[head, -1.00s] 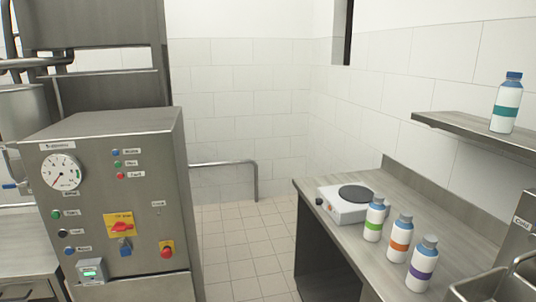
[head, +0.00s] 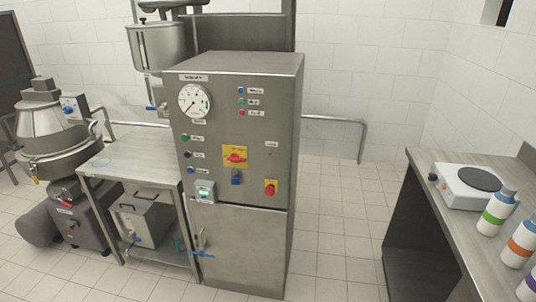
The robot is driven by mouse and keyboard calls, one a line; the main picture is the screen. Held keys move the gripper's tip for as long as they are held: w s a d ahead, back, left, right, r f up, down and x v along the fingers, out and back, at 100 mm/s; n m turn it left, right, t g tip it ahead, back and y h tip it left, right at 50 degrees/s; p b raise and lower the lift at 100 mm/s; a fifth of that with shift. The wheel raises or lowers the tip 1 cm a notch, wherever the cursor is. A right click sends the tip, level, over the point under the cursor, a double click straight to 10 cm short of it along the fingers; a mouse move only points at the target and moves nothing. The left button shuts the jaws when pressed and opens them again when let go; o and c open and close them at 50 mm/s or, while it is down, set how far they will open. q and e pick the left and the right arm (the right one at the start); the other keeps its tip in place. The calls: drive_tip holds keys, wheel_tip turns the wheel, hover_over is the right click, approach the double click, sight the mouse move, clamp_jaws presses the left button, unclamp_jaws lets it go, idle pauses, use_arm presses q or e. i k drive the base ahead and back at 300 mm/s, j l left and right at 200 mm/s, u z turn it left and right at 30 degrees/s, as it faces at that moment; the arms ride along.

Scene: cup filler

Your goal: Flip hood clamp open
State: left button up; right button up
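I cannot make out a hood clamp for certain in the head view. A tall steel control cabinet (head: 245,235) stands in the middle, with a round gauge, small buttons and a red-and-yellow switch (head: 235,156) on its front. A steel hopper (head: 158,46) with a blue-handled valve is behind its upper left. At the far left stands a machine with a rounded steel vessel (head: 42,122) and a boxy top, where small fittings are too small to tell apart. Neither gripper is in view.
A steel table (head: 128,158) with a metal box (head: 146,216) below it stands left of the cabinet. A counter at right holds a hot plate (head: 467,186) and several bottles. Tiled floor (head: 338,235) is clear between cabinet and counter. A rail (head: 335,120) runs along the back wall.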

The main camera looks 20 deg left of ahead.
sight(31, 169)
drive_tip(key=j+u, duration=0.15)
drive_tip(key=u, duration=0.3)
drive_tip(key=i+j+u, duration=0.1)
drive_tip(key=u, duration=0.35)
drive_tip(key=i+j+u, duration=0.1)
drive_tip(key=u, duration=0.35)
drive_tip(key=i+u, duration=0.1)
drive_tip(key=u, duration=0.35)
drive_tip(key=i+j+u, duration=0.1)
drive_tip(key=i+u, duration=0.25)
drive_tip(key=i, duration=0.3)
drive_tip(key=i+u, duration=0.3)
drive_tip(key=i, duration=0.4)
drive_tip(key=l, duration=0.05)
